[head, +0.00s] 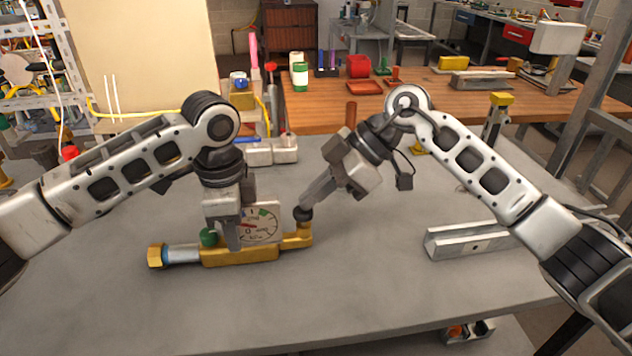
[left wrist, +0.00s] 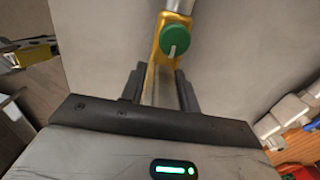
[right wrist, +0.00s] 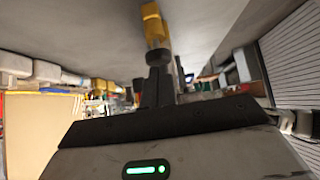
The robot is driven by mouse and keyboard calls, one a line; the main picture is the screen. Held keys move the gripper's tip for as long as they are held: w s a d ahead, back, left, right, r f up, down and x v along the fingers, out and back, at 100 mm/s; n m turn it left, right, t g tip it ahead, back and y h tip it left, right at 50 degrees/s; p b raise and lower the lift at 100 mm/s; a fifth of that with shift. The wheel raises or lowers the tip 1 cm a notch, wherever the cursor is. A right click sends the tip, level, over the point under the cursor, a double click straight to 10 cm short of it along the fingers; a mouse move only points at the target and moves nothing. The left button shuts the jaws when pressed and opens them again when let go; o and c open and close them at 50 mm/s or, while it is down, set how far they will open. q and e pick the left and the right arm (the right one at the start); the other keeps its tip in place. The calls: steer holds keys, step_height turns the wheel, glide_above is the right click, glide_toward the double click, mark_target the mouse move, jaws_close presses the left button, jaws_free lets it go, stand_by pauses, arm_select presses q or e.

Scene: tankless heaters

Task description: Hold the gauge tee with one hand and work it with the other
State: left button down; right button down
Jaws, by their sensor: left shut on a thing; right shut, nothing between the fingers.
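The gauge tee lies on the grey bench, with a brass body (head: 240,256), a white dial (head: 263,226), a green knob (head: 208,237), a hex-ended silver pipe at left and an upturned brass elbow at right. A black round cap (head: 303,214) sits on the elbow. My left gripper (head: 233,240) is shut on the brass body between knob and dial; the left wrist view shows the green knob (left wrist: 174,40) just beyond its fingers. My right gripper (head: 307,203) is shut and empty, its tips at the black cap; contact is unclear. The right wrist view shows the cap (right wrist: 158,57) ahead of the fingertips.
A metal channel bar (head: 475,240) lies on the grey bench (head: 380,290) at right. Pale blocks (head: 270,152) stand behind the arms. A wooden bench (head: 450,105) with containers and tools is further back. The front of the grey bench is clear.

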steer(key=shift+f, duration=1.35)
steer(key=a+r+v, duration=0.2)
steer(key=v, duration=1.1)
steer(key=shift+r, duration=0.25)
steer(key=shift+a, duration=0.1)
stand_by(1.0)
